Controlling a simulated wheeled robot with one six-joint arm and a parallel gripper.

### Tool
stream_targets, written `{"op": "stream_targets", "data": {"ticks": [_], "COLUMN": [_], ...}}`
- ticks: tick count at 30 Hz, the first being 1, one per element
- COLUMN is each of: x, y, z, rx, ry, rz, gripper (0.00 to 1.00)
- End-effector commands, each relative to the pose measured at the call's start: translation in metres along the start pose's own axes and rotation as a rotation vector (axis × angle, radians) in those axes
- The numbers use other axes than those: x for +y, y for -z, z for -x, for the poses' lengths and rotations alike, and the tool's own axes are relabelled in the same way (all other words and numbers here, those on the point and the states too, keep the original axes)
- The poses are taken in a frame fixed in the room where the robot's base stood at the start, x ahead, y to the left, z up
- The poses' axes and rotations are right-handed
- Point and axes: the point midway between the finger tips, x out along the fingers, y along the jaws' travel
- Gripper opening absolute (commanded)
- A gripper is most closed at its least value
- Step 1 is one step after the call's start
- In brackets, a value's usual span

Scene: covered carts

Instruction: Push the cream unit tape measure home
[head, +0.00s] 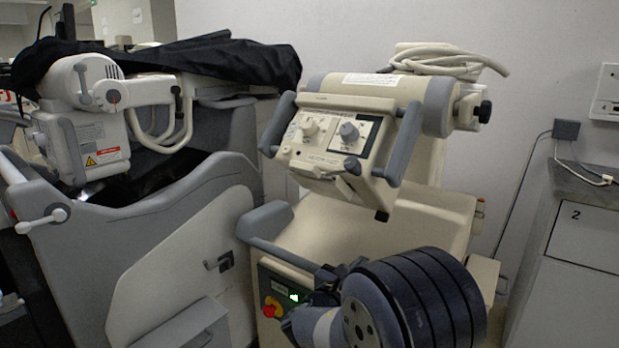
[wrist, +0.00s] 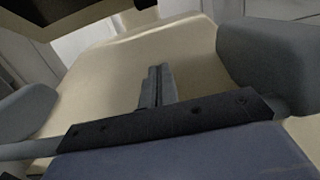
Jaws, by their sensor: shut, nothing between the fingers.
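The cream unit (head: 380,220) stands in the middle of the head view, with a tilted control head (head: 335,150) carrying knobs and grey handles. I cannot make out a tape measure for sure. A small black piece (head: 382,215) hangs at the head's lower edge; a dark piece (wrist: 145,4) also shows at the top of the wrist view. My gripper (wrist: 160,70) is shut and empty, pointing over the unit's cream top (wrist: 190,50). In the head view my arm covers the unit's lower front, and the fingertips cannot be made out.
A grey handle bar (head: 285,252) crosses the cream unit's front, above a panel with a red knob (head: 271,307). Coiled cable (head: 450,60) lies on top of the head. A second cart under a black cover (head: 200,58) stands left. A grey cabinet (head: 585,235) stands right.

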Motion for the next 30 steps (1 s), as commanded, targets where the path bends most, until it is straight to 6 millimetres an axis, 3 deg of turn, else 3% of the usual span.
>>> {"op": "stream_targets", "data": {"ticks": [13,15,26,30], "x": [0.001,0.000,-0.002,-0.002], "y": [-0.003,-0.009,-0.061,-0.059], "z": [0.088,0.070,0.021,-0.008], "rx": [-0.001,0.012,0.051,0.054], "ry": [-0.005,0.011,0.003,0.004], "rz": [0.001,-0.011,-0.009,-0.001], "gripper": [0.00,0.00,0.00,0.00]}}
